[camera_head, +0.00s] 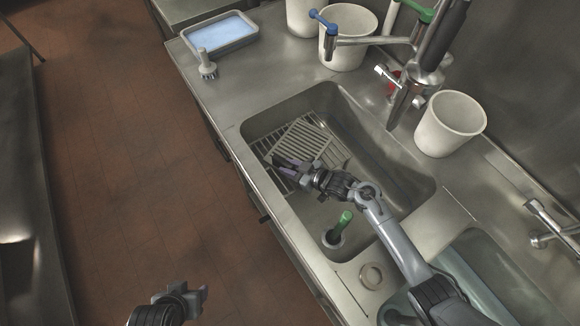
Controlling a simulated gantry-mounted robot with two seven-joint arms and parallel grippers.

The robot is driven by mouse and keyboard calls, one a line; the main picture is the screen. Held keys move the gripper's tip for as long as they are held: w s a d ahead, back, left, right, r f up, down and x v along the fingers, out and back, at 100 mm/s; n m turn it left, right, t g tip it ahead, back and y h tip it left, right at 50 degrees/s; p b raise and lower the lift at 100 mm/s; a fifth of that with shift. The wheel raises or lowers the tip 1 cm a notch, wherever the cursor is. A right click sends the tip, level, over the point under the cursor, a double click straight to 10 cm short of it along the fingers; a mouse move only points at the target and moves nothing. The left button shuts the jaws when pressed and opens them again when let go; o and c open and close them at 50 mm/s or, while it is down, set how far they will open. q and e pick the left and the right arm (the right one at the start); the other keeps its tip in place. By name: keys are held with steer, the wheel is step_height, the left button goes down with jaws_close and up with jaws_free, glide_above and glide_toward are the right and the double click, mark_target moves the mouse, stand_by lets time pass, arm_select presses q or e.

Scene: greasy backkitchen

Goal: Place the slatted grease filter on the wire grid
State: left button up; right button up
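The slatted grease filter (306,139) is a light grey, ribbed square panel in the far-left end of the sink basin. It lies over the wire grid (266,143), turned at an angle to it, and the grid's bars show around it. I cannot tell whether it lies fully flat. My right gripper (279,166) is just beside the filter's near-left edge, over the grid. Its fingers look apart, with nothing visible between them. My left gripper (188,293) is open and empty over the floor, left of the counter.
A green-handled tool (341,229) stands in the basin's near end. A white bucket (450,124) and a sprayer tap (425,79) stand behind the sink. A blue-filled tray (220,33) and a brush (206,64) are on the far-left counter. A second basin (505,262) lies right.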

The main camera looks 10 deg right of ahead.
steer(key=o, duration=0.4)
steer(key=shift+r, duration=0.2)
steer(key=shift+s+d+r+p, duration=0.3)
steer(key=shift+d+r+p, duration=0.05)
steer(key=shift+p, duration=0.4)
steer(key=p+v, duration=0.8)
steer(key=v, duration=0.3)
steer(key=shift+f, duration=0.25)
